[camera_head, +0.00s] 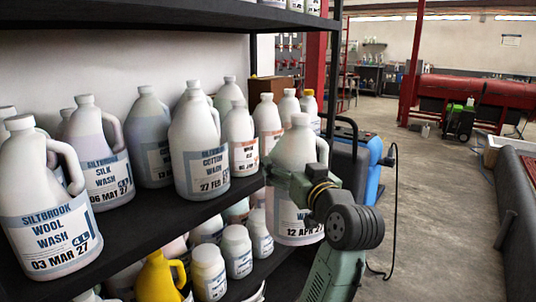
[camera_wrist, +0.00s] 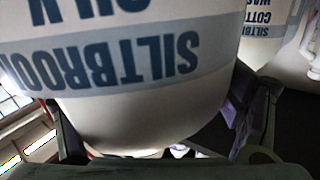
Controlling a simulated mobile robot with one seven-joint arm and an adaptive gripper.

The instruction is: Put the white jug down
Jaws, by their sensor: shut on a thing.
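The white jug (camera_head: 299,151) has a pale blue label with dark lettering, partly legible as "12 APR 27". It is upright at the right end of the shelf in the head view, partly hidden by my arm. My gripper (camera_head: 290,187) is shut on it. In the wrist view the jug (camera_wrist: 150,105) fills the space between the two dark fingers, its "SILTBROOK" label upside down. I cannot tell whether its base touches anything. The dark shelf (camera_head: 165,222) carries several similar white jugs, including a "Cotton Wash" jug (camera_head: 200,145) left of the held one.
A "Wool Wash" jug (camera_head: 45,200) and a "Silk Wash" jug (camera_head: 98,160) stand at the shelf's left. Small white bottles (camera_head: 237,250) and a yellow jug (camera_head: 160,278) are on the level below. A blue machine (camera_head: 372,165) stands behind my arm. Concrete floor (camera_head: 425,200) is open at right.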

